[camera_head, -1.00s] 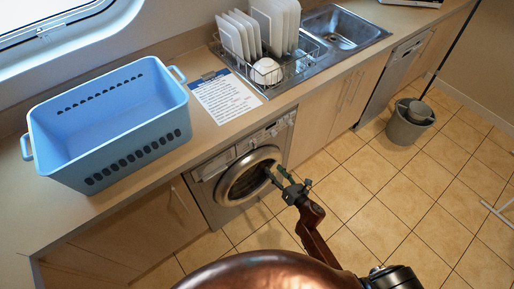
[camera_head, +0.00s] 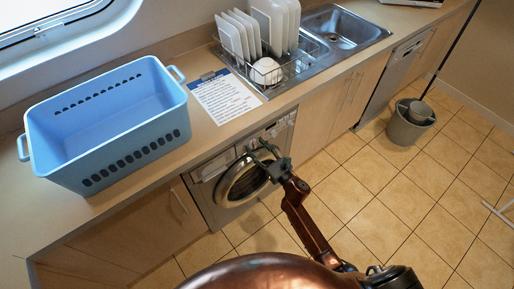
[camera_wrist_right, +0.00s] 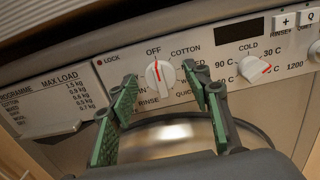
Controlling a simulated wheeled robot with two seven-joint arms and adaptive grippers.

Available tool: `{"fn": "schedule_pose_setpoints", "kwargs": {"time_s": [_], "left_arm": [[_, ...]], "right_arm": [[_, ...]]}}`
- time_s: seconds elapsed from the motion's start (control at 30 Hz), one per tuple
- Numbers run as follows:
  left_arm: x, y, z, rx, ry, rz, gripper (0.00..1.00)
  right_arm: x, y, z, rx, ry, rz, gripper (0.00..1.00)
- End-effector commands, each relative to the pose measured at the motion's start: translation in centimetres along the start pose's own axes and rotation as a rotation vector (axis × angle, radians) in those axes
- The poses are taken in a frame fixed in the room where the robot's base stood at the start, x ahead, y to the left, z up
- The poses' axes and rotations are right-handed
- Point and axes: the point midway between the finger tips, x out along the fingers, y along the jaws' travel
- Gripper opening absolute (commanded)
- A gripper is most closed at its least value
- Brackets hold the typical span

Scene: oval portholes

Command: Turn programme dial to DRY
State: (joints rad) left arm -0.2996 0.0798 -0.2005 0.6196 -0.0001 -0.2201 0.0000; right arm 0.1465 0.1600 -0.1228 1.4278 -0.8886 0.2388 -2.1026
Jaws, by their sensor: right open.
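The programme dial (camera_wrist_right: 160,77) is a white knob with a red mark on the washing machine (camera_head: 222,206). In the right wrist view its red mark points up at OFF. COTTON, QUICK and RINSE labels show around it; I cannot make out a DRY label. My right gripper (camera_head: 263,151) is in front of the machine's control panel. In the wrist view its green-padded fingers (camera_wrist_right: 160,80) are spread wide, one on each side of the dial, with nothing between them clearly touched. Their distance from the panel is hard to tell. My left gripper is out of view.
A second white knob (camera_wrist_right: 254,69) with temperature labels is right of the dial, by a dark display (camera_wrist_right: 239,31). The round door (camera_head: 232,190) is below. A blue basket (camera_head: 75,166), a printed sheet (camera_head: 224,97) and a dish rack stand on the counter above.

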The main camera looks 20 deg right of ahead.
Motion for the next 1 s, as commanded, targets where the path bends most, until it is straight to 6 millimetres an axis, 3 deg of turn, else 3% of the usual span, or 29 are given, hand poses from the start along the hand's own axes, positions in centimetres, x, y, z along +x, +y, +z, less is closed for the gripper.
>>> {"fn": "schedule_pose_setpoints", "kwargs": {"time_s": [0.17,0.77,1.0], "left_arm": [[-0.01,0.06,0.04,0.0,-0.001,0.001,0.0],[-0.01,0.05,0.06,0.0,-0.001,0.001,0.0],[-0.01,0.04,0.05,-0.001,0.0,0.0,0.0]], "right_arm": [[0.01,0.01,0.01,0.001,0.0,0.0,0.45],[-0.02,0.02,0.0,0.001,0.0,0.0,0.04],[-0.02,0.02,0.0,0.021,0.0,0.0,0.04]]}}
